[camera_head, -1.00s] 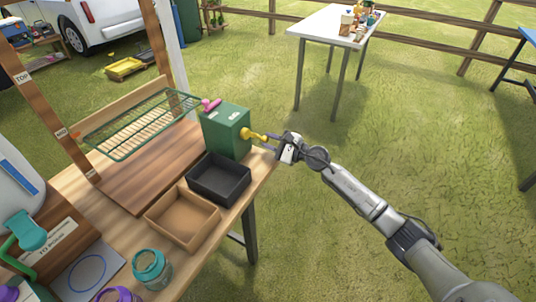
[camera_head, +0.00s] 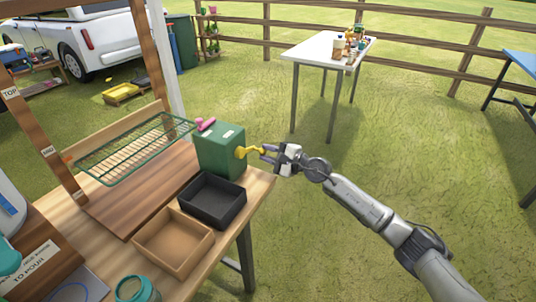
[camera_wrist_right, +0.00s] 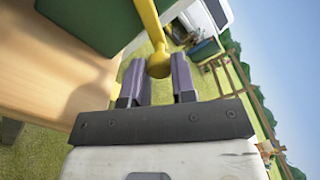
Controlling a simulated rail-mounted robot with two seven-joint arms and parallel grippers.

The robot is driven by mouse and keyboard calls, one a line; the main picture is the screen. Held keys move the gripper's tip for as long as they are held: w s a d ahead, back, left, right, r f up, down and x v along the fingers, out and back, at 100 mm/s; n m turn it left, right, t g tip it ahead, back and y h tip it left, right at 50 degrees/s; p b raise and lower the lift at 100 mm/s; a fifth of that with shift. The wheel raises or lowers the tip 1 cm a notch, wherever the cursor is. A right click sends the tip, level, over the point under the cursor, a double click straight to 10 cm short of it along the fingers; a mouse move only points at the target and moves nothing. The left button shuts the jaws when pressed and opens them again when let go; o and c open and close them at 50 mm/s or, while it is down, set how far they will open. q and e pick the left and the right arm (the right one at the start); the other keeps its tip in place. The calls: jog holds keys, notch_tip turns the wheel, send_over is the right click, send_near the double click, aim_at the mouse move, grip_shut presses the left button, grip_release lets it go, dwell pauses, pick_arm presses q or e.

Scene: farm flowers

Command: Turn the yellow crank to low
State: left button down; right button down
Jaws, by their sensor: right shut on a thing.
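The yellow crank (camera_head: 251,151) sticks out from the right side of a green box (camera_head: 220,152) at the table's back right corner. My right gripper (camera_head: 268,154) reaches it from the right and is shut on the crank's end. In the right wrist view the yellow crank (camera_wrist_right: 157,55) has its rounded end between the two fingers of my right gripper (camera_wrist_right: 159,80). The low mark is not readable in these frames. My left gripper is not in view.
A black tray (camera_head: 212,200) and a brown tray (camera_head: 173,242) stand in front. Open grass lies to the right.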

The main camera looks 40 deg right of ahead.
jog(key=shift+r, duration=0.1)
jog(key=c, duration=0.9)
grip_release()
jog(key=shift+p+v, duration=0.3)
jog(key=shift+v, duration=6.65)
